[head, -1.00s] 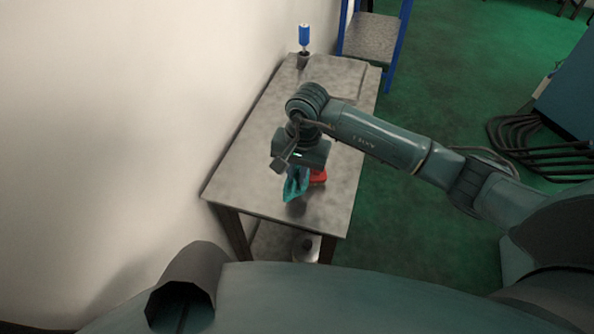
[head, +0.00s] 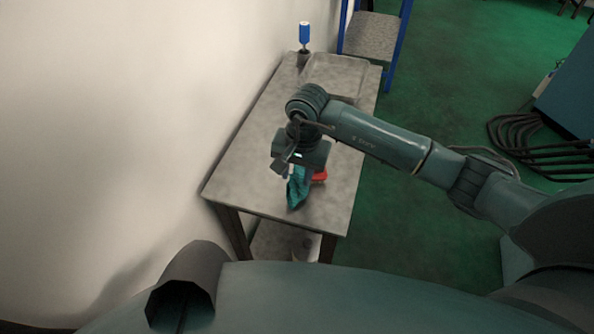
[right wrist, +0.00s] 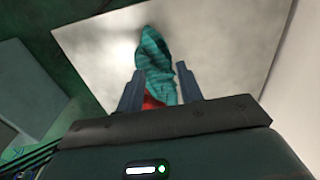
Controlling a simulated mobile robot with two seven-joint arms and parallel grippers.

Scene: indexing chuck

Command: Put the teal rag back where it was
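The teal rag (head: 298,190) is a crumpled, upright-looking bundle near the front end of the grey table (head: 250,150). A red object (head: 319,176) sits close beside it, partly hidden by my right gripper. My right gripper (head: 299,172) is above the rag, pointing down; its fingertips are hard to see in the head view. In the right wrist view its two fingers (right wrist: 160,80) are spread apart, with the rag (right wrist: 154,62) between and beyond them and a gap beside the right finger. The red object (right wrist: 152,102) shows low between the fingers. My left gripper is not in view.
A blue-topped item (head: 304,36) stands in a dark holder at the table's far left corner. A shallow grey tray (head: 338,72) lies at the far end. A blue-framed seat (head: 372,35) is behind the table. A wall runs along the left; the table's middle is mostly clear.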

